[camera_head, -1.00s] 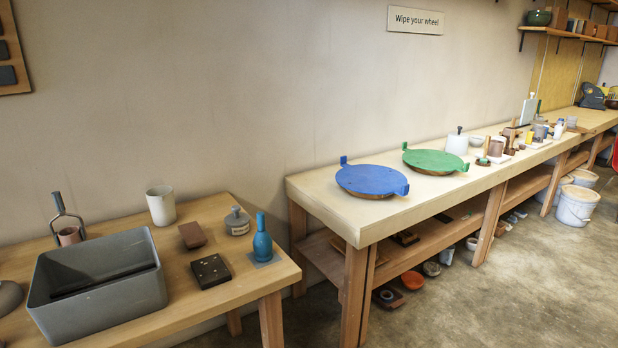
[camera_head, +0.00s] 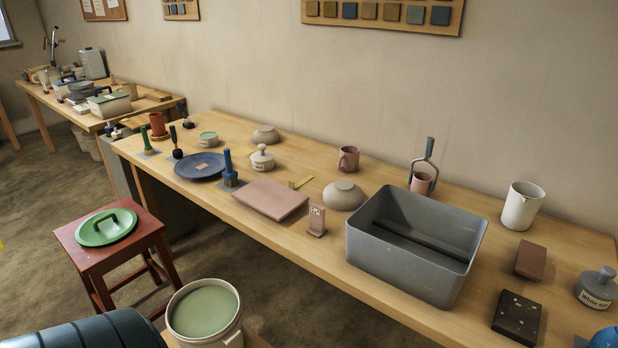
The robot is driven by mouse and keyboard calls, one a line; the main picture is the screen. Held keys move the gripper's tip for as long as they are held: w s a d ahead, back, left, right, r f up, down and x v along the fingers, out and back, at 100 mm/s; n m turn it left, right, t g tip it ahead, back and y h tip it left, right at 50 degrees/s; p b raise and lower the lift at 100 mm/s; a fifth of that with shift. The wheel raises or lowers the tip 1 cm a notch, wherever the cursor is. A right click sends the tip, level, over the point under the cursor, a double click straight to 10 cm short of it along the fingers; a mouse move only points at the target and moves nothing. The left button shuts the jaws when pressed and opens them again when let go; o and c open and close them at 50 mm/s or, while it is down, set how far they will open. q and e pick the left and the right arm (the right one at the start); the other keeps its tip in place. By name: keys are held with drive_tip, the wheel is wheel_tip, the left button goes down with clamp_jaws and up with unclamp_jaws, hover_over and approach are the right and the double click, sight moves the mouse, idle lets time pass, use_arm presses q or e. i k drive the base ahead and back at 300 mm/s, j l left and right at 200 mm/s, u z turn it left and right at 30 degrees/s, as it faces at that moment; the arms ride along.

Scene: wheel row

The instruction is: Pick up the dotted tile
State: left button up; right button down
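The dotted tile (camera_head: 516,318) is a dark, near-black square block with a few small pale dots on its top. It lies flat on the wooden table at the lower right of the head view, to the right of the grey bin. A plain brown block (camera_head: 530,261) lies just behind it, apart from it. Neither of my grippers is in view.
A deep grey bin (camera_head: 458,273) stands left of the tile. A lidded grey jar (camera_head: 597,287) and a blue object (camera_head: 606,339), cut by the frame edge, are on its right. Bare wood surrounds the tile.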

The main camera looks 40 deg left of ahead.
sight(317, 228)
drive_tip(key=i+l+u, duration=0.15)
drive_tip(key=u, duration=0.25)
drive_tip(key=i+l+u, duration=0.2)
drive_tip(key=u, duration=0.15)
drive_tip(key=i+l+u, duration=0.25)
drive_tip(key=u, duration=0.15)
drive_tip(key=i+l, duration=0.15)
drive_tip(key=u, duration=0.05)
